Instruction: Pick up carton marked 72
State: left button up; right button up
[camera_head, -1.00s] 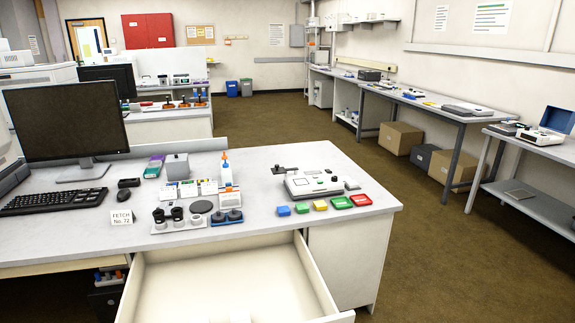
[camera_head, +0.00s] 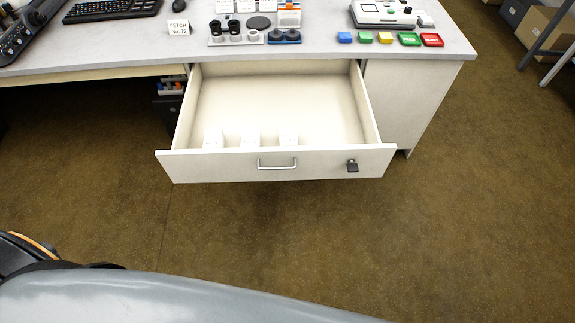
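Three small white cartons stand in a row inside the open drawer (camera_head: 277,163), just behind its front panel: a left carton (camera_head: 213,137), a middle carton (camera_head: 250,138) and a right carton (camera_head: 289,135). They are pale against the cream drawer, and their markings are too small to read, so I cannot tell which is marked 72. A white card (camera_head: 179,27) reading "FETCH No. 72" stands on the desk above the drawer. Neither of my grippers is in view.
The desk (camera_head: 320,55) holds a keyboard (camera_head: 113,9), black cylindrical parts (camera_head: 225,32) and coloured blocks (camera_head: 386,38). The drawer front has a handle and a small dark lock (camera_head: 352,165). The brown floor before it is clear. My own body fills the bottom left.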

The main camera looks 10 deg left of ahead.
aim_at(250, 138)
jog(key=u, duration=0.75)
